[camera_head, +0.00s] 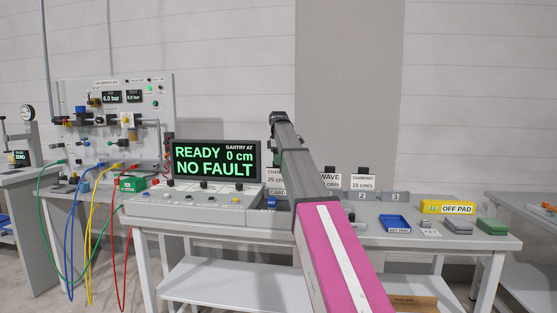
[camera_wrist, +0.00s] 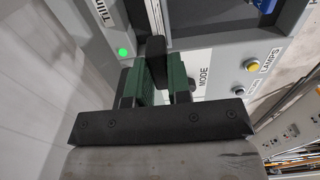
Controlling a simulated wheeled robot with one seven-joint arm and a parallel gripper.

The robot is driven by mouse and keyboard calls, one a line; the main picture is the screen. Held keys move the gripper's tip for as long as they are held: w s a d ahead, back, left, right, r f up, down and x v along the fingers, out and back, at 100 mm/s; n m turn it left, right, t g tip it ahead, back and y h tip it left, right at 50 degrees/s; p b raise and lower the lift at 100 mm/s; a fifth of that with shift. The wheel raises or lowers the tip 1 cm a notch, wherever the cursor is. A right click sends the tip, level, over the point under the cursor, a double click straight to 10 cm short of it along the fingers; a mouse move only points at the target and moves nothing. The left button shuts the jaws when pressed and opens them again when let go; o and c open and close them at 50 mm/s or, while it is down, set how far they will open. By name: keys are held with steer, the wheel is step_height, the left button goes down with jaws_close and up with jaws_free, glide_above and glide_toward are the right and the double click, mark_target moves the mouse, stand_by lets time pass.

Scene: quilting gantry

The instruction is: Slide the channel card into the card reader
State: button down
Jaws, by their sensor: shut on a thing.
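In the wrist view, my gripper (camera_wrist: 168,80) has its green-padded fingers closed on a black grip block (camera_wrist: 156,48), which appears to be the handle of the channel card. The card's body is not clearly visible, and I cannot tell whether it is in a slot. In the head view my arm hides the gripper and what it holds. Other cards, marked "WAVE" (camera_head: 330,180) and "15 cm/s" (camera_head: 364,181), stand right of my arm.
The display (camera_head: 215,161) reads READY, 0 cm, NO FAULT, above the console (camera_head: 190,204). A blue tray (camera_head: 395,223), yellow "OFF PAD" block (camera_head: 447,207) and green block (camera_head: 492,226) lie on the right. The wrist view shows a lit green lamp (camera_wrist: 123,52) and MODE and LAMPS controls close by.

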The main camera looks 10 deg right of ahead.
steer(key=shift+f, duration=0.85)
steer(key=c, duration=1)
jaws_free()
step_height(320, 180, up, 9)
steer(key=shift+r, duration=0.9)
steer(key=shift+s, duration=0.1)
